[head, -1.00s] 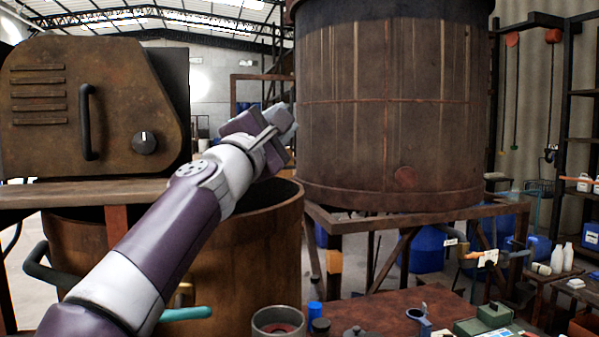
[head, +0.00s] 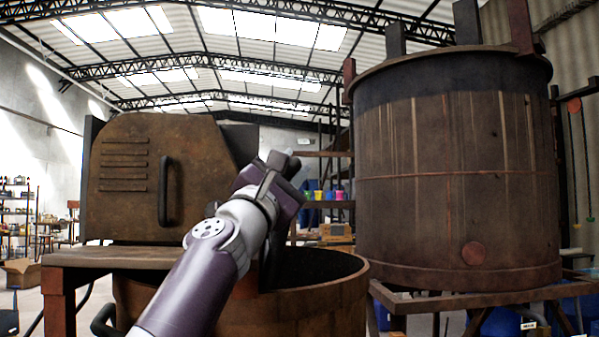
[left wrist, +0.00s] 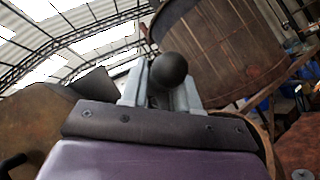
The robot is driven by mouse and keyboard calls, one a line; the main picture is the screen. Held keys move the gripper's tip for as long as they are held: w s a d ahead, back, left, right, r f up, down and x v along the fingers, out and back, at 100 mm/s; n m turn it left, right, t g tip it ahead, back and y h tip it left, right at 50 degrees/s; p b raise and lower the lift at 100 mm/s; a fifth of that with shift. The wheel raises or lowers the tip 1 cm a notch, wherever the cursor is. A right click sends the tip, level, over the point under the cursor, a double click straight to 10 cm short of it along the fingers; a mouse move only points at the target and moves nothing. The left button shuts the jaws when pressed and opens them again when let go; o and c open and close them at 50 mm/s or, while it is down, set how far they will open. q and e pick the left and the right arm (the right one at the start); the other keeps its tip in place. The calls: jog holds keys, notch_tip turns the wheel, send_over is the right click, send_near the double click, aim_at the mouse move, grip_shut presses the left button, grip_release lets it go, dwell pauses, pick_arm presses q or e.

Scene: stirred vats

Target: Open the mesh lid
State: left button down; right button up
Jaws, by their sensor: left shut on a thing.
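My left gripper (head: 284,164) is raised above the open-topped rusty vat (head: 335,308), just right of the rusty panel with a handle. In the left wrist view its grey fingers are shut on a round black knob (left wrist: 170,69). The fingers hide what the knob is fixed to, so I cannot tell for sure whether it belongs to the mesh lid. The vat's inside is dark, and no mesh surface shows clearly. My right gripper is out of view.
The rusty panel (head: 140,208) with a black handle (head: 164,190) stands at the left over a brown ledge (head: 110,257). A large tank (head: 455,190) stands on a frame (head: 470,296) at the right. Shelves with coloured pots (head: 318,195) are farther back.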

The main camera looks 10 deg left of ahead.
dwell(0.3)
pick_arm(q)
jog(key=c, duration=0.9)
grip_release()
jog(key=shift+s+a+r, duration=0.1)
jog(key=shift+s+a, duration=0.05)
jog(key=shift+s+f+b, duration=0.2)
jog(key=shift+f+b, duration=0.15)
jog(key=shift+b, duration=0.05)
jog(key=b+v, duration=0.8)
jog(key=v, duration=0.4)
jog(key=shift+s+r, duration=0.1)
jog(key=shift+r, duration=0.1)
